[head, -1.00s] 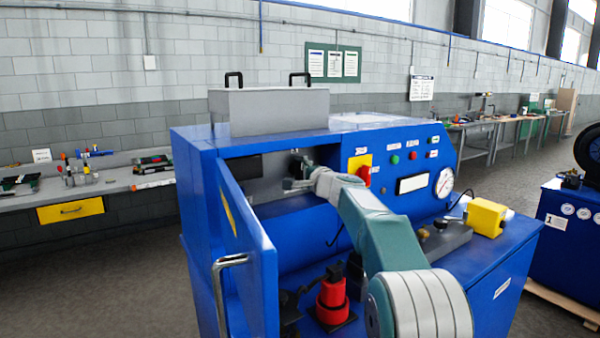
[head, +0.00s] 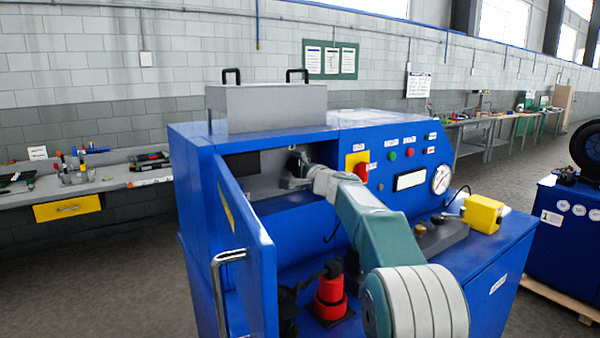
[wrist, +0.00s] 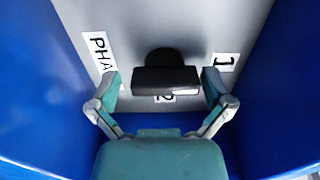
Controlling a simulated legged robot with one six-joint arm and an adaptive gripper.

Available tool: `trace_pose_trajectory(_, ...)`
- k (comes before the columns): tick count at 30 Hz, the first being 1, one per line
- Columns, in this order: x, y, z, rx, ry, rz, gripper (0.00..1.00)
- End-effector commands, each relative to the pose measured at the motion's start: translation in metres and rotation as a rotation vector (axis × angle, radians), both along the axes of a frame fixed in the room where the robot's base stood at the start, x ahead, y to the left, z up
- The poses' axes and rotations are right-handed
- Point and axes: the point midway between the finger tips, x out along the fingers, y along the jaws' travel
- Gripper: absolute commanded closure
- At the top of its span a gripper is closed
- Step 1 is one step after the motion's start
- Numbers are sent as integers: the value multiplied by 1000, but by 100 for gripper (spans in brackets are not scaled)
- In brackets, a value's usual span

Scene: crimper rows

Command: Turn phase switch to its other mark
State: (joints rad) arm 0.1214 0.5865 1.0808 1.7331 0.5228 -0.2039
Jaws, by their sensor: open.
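The phase switch (wrist: 165,80) is a black knob on a grey panel inside the blue cabinet. In the wrist view its bar lies across the picture, with a small white mark near its right end. A "PHA" label (wrist: 99,55) is to its left, a "1" label (wrist: 224,62) to its right, and a partly hidden "2" label (wrist: 165,98) below it. My gripper (wrist: 160,84) is open, one finger at each end of the bar; I cannot tell whether they touch it. In the head view my gripper (head: 290,182) reaches into the cabinet opening, mostly hiding the switch.
The open blue door (head: 240,262) with its grey handle stands left of my arm. Blue walls flank the switch closely. A red-and-yellow switch (head: 357,166), gauge (head: 442,180), yellow box (head: 482,214) and red device (head: 330,291) are nearby.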

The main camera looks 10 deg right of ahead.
Motion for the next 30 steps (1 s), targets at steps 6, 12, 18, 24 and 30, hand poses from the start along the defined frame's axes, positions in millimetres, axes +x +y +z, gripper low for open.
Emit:
trace_pose_trajectory(6, -19, -8, 2, 1, -1, -1, 0)
trace_pose_trajectory(12, -48, -20, 1, 1, 0, -2, 0)
trace_pose_trajectory(18, -80, -33, 0, -1, 2, -2, 0)
trace_pose_trajectory(24, -103, -42, -2, -1, 3, 0, 0)
trace_pose_trajectory(30, -108, -44, -3, -2, 4, 1, 0)
